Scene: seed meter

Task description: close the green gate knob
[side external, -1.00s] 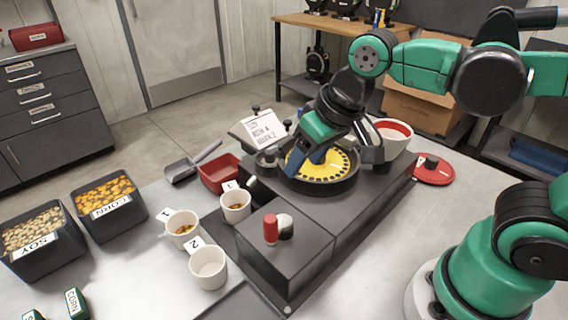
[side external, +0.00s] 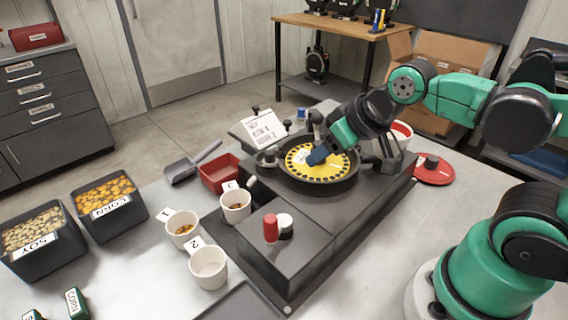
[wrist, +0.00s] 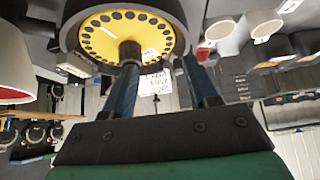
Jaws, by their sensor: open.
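The seed meter is a black round pan (side external: 335,186) with a yellow seed disc (side external: 318,171) ringed by dark holes, on a dark box-shaped base. The disc also shows at the top of the wrist view (wrist: 105,40). My gripper (side external: 312,158) is above the disc, with its blue fingers pointing down left. In the wrist view my gripper (wrist: 160,65) has its two fingers apart with nothing visible between them. A dark post (wrist: 130,50) shows by the left finger. I cannot make out a green gate knob in either view; my gripper and arm hide part of the meter.
A red knob (side external: 271,228) and a white-topped knob (side external: 284,222) stand on the base's front. Cups (side external: 208,268), a red bin (side external: 219,176) and a scoop (side external: 190,163) lie left. A red lid (side external: 433,170) lies right. A sign (side external: 263,131) stands behind.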

